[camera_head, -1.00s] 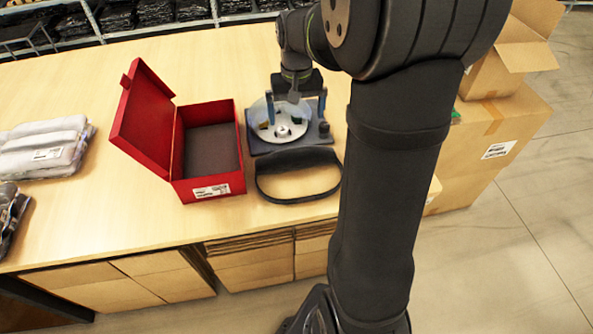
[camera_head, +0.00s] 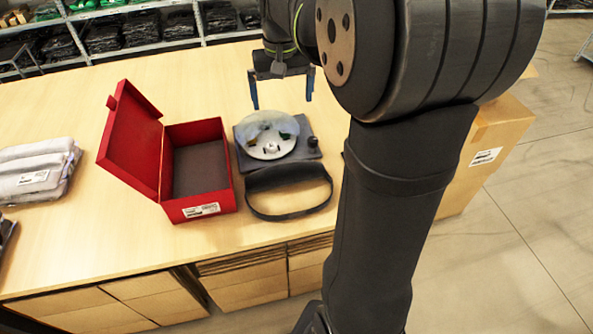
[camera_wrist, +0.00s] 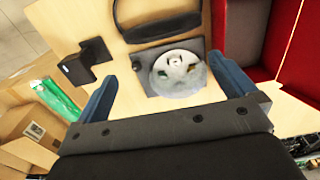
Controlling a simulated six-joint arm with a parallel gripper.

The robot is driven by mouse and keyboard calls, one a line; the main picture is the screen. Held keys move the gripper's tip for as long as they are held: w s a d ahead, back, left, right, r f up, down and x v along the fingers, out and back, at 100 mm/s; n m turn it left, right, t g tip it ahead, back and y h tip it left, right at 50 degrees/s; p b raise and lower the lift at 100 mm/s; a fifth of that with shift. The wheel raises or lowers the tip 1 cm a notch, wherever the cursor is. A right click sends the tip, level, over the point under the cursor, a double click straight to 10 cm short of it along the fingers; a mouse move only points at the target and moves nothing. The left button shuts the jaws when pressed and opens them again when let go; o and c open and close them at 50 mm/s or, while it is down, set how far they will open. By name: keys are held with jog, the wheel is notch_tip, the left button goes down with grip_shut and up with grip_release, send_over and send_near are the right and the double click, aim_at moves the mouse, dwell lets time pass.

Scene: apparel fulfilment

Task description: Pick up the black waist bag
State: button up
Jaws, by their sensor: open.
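The black waist bag (camera_head: 287,187) lies on the table with its strap looped toward the front edge, just in front of a grey device with a round, pale disc (camera_head: 267,136). It also shows at the top of the wrist view (camera_wrist: 160,26), partly cut off by the frame. My gripper (camera_head: 282,103) is open and empty, raised above and behind the disc device. In the wrist view its two blue fingers (camera_wrist: 168,92) are spread wide, with the disc device beyond and between them and the bag farther off.
An open red box (camera_head: 200,170) stands left of the bag, its lid tilted up. Folded grey garments (camera_head: 38,170) lie at the far left. A cardboard box (camera_head: 490,135) stands right of the table. In the wrist view a black object (camera_wrist: 85,62) sits near the table edge.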

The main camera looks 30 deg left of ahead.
jog(key=shift+r, duration=0.15)
jog(key=c, duration=0.6)
jog(key=n+t+h, duration=0.2)
jog(key=n+t, duration=0.3)
jog(key=n, duration=1.2)
send_near(283, 169)
jog(key=x, duration=1.2)
jog(key=shift+w+f, duration=0.15)
jog(key=shift+f, duration=0.05)
